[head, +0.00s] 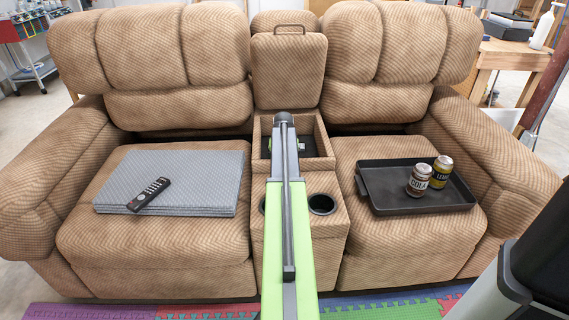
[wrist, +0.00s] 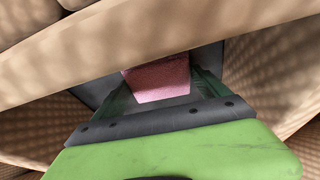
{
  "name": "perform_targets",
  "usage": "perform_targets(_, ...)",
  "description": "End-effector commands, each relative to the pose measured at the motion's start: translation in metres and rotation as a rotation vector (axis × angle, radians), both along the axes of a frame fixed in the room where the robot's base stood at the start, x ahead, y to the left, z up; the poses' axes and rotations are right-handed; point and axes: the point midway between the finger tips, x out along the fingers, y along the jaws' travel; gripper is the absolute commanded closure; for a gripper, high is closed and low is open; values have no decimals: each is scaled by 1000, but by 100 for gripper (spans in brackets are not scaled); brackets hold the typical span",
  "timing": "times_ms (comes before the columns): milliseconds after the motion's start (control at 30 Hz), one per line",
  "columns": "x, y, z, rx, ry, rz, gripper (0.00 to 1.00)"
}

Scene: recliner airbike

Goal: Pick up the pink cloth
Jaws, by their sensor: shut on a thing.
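The pink cloth (wrist: 160,80) shows in the wrist view between the jaws of my gripper (wrist: 160,84). My gripper is shut on it. Only part of the cloth shows, as a small pink block shape. In the head view my arm reaches into the open centre console (head: 322,142) of the tan recliner, and the cloth is hidden there behind the arm. Tan fabric walls lie close around the gripper in the wrist view.
A grey folded pad (head: 200,175) with a black remote (head: 149,194) lies on the left seat. A black tray (head: 385,195) with a cola can (head: 420,181) and a lemon can (head: 441,172) sits on the right seat. A cup holder (head: 322,204) is in front of the console.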

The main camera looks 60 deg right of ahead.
Motion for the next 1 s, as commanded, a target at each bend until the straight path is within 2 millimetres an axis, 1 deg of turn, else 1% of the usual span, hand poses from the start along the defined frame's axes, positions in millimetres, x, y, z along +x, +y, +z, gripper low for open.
perform_targets(167,0,0,17,0,0,0,54)
perform_targets(267,0,0,36,0,0,0,54)
perform_targets(500,0,0,88,0,0,0,54)
perform_targets(567,0,0,96,0,0,0,54)
perform_targets(667,0,0,102,0,0,0,54)
perform_targets(900,0,0,100,0,0,0,54)
perform_targets(933,0,0,99,0,0,0,17)
perform_targets(1000,0,0,99,0,0,0,26)
